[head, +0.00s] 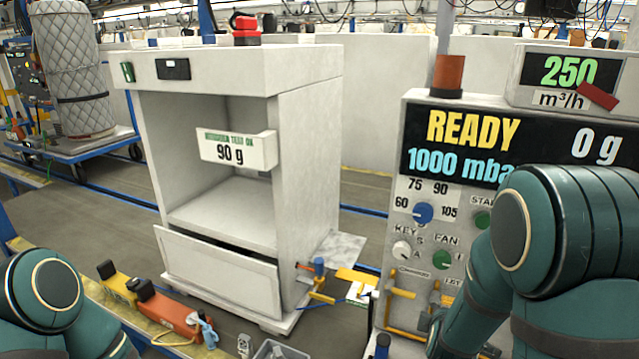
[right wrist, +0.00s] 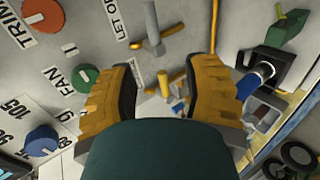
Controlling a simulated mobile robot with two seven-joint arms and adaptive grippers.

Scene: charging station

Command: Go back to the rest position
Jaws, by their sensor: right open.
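My right gripper (right wrist: 168,88) is open in the right wrist view, its two yellow fingers spread with nothing held between them. It faces the grey control panel (right wrist: 95,15), close to a yellow handle (right wrist: 172,80) and a grey T-shaped handle (right wrist: 152,28). I cannot tell whether it touches the panel. In the head view my right arm covers the lower right of the control panel (head: 416,112), and the right gripper is hidden there. Only a part of my left arm shows at the lower left; my left gripper is out of view.
A white open-fronted cabinet (head: 310,150) marked 90 g stands left of the panel, its lower front flap tilted outward. The panel display (head: 470,130) reads READY and 0 g. Yellow and orange devices (head: 170,315) lie at front left. Floor shows between cabinet and panel.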

